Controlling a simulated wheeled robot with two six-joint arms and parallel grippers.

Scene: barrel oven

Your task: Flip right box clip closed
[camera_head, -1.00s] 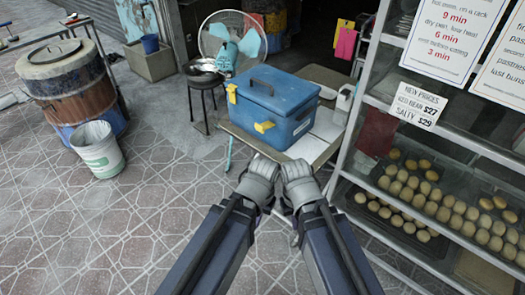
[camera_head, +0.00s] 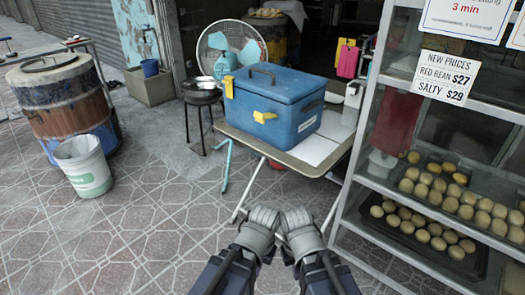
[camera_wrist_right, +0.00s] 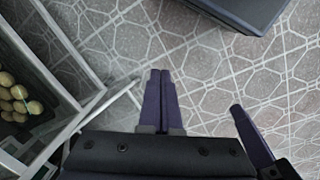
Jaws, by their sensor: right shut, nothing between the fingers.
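The blue box (camera_head: 300,122) stands lid shut on a small folding table, with a dark handle (camera_head: 262,72) on top. Its right yellow clip (camera_head: 264,117) juts outward from the front face. The left yellow clip (camera_head: 229,86) sits upright near the lid edge. My right gripper (camera_head: 297,222) is in front of the table, well short of the box. In the right wrist view its two purple fingers (camera_wrist_right: 160,78) are together and empty. My left gripper (camera_head: 264,218) is beside it; its fingers are hidden in the head view. A purple finger (camera_wrist_right: 248,130) at right in the wrist view appears to be the left gripper's.
The folding table (camera_head: 240,131) has a bare strip at right. A glass rack (camera_head: 350,200) with trays of buns (camera_head: 440,190) stands close on the right. A barrel (camera_head: 65,100), white bucket (camera_head: 85,165) and fan (camera_head: 228,45) are left and behind. The tiled floor ahead is free.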

